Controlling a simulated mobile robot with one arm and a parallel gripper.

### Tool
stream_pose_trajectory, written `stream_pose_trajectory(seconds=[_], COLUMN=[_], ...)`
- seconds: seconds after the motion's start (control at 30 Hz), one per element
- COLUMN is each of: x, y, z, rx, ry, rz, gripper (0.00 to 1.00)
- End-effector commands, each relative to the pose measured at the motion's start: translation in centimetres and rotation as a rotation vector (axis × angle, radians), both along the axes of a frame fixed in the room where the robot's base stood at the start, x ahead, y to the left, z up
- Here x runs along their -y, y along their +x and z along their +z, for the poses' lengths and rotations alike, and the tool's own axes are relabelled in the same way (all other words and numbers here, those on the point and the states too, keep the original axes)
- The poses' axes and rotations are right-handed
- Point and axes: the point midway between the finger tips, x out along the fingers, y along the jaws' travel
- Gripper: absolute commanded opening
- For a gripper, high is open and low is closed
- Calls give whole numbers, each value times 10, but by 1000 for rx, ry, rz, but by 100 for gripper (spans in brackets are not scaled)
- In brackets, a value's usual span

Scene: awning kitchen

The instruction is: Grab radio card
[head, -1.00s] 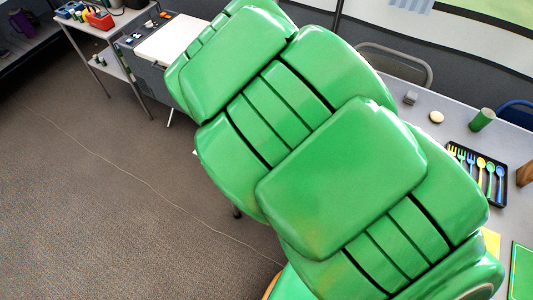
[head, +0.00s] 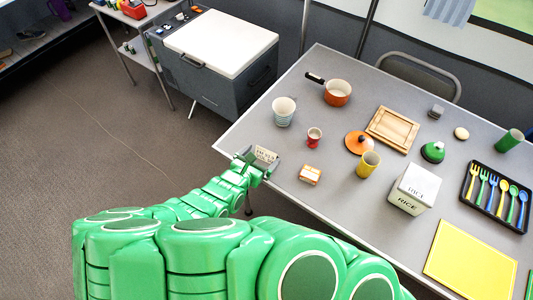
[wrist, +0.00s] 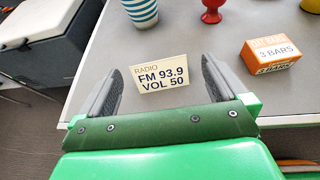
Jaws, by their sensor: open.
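The radio card (wrist: 162,75) is a small cream card reading "RADIO FM 93.9 VOL 50". In the wrist view it shows between the two dark fingers of my gripper (wrist: 160,88), which are spread apart with gaps on both sides of the card. In the head view the card (head: 264,155) shows near the table's left corner, close to my gripper (head: 257,165). It looks propped up, tilted toward the camera. The card's lower edge is close to the gripper's green palm; I cannot tell if they touch.
The grey table (head: 330,240) holds an orange box (head: 310,175), a red cup (head: 314,137), a striped cup (head: 284,111), an orange pot (head: 337,92) and a yellow cup (head: 368,165). A white-lidded cooler (head: 220,42) stands beyond the table's left edge.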

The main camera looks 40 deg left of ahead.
Motion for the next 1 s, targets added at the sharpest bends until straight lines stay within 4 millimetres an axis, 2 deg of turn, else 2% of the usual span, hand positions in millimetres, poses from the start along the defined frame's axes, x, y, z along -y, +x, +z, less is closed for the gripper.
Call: stream_pose_trajectory(seconds=[0.1,0.23,0.77,1.0], x=[-6,-7,-8,-7], y=[-10,-9,18,39], z=[-8,-10,-22,-34], rx=[-4,-4,-5,-8], ry=[-23,-27,-27,-28], rz=[38,44,41,39], gripper=[100,100,100,100])
